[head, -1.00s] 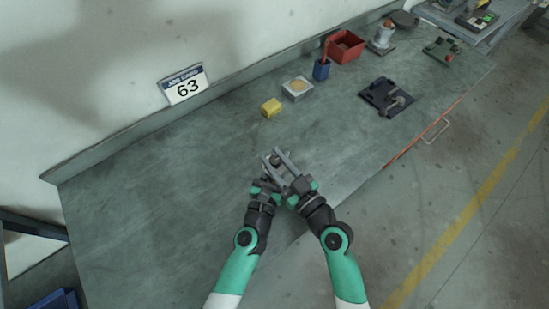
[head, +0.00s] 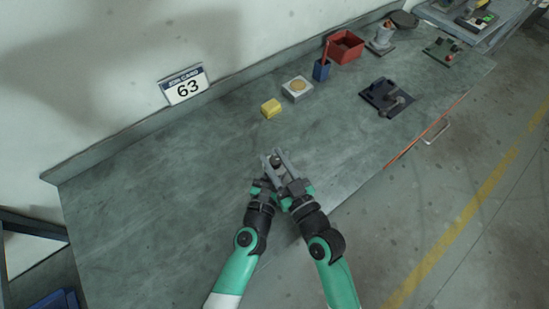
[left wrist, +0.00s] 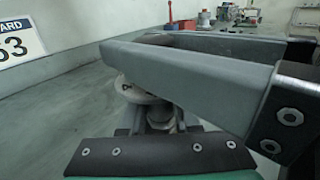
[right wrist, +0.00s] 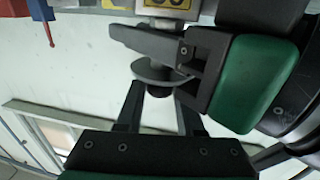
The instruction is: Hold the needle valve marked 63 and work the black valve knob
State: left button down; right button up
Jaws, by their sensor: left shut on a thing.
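The needle valve (head: 276,161) sits between my two grippers, in the air over the bench's front part. In the right wrist view it shows as a grey disc (right wrist: 150,74) with a dark round knob (right wrist: 158,89) beside it. My left gripper (head: 268,180) is shut on the valve's body; its fingers reach the valve in the left wrist view (left wrist: 158,117). My right gripper (head: 281,163) has its fingers apart, one on each side of the knob in the right wrist view (right wrist: 160,100). I cannot tell whether they touch it. No marking on the valve is readable.
A job card (head: 186,87) reading 63 stands against the wall. A yellow block (head: 271,108), a grey box (head: 297,89), a blue cup (head: 321,70), a red bin (head: 345,47) and a black fixture (head: 385,97) stand farther back. The bench's left side is clear.

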jog(key=o, duration=0.4)
jog(key=shift+o, duration=0.2)
jog(key=v, duration=1.2)
